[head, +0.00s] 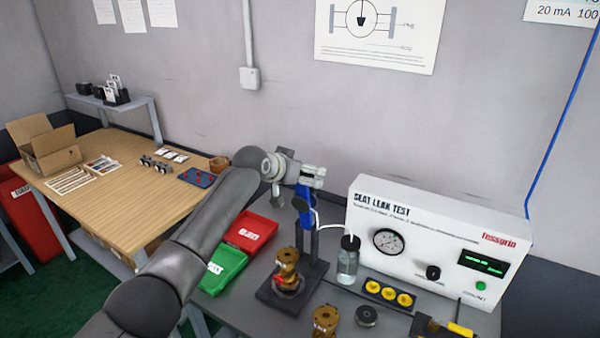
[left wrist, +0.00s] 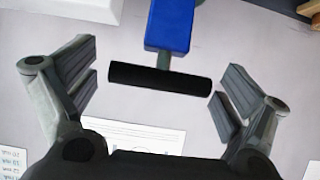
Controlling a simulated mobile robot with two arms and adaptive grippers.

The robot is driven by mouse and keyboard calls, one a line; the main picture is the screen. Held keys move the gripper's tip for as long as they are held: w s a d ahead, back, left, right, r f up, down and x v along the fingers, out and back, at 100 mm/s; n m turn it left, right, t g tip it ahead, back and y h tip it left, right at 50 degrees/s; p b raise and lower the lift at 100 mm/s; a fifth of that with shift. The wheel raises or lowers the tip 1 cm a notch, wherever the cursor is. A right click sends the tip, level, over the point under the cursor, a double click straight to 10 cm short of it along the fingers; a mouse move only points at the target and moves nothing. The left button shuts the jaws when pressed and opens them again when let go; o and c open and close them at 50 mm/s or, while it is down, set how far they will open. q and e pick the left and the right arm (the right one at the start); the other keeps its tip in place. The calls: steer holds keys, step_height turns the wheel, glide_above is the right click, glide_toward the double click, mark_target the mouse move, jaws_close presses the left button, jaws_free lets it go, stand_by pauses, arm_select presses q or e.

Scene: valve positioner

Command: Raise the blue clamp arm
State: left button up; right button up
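The blue clamp arm (head: 305,212) is on a black stand on the grey bench in the head view. A brass valve part (head: 288,268) sits on the stand's base. My left gripper (head: 298,180) is at the upper end of the blue arm and partly covers it. In the left wrist view the blue clamp arm (left wrist: 170,22) ends in a black crosswise handle (left wrist: 160,79). My left gripper (left wrist: 158,82) is open there, with one finger off each end of the handle. Both gaps are visible. My right gripper is not in view.
A white seat leak test box (head: 430,245) stands right of the stand, with a bottle (head: 347,262) beside it. Red (head: 251,231) and green (head: 222,268) trays lie left of the stand. Brass parts (head: 325,320) and a yellow-handled tool (head: 459,330) lie in front.

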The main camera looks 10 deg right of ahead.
arm_select(q)
steer(key=shift+f, duration=0.15)
steer(key=shift+a, duration=0.1)
steer(key=v, duration=1.2)
stand_by(0.5)
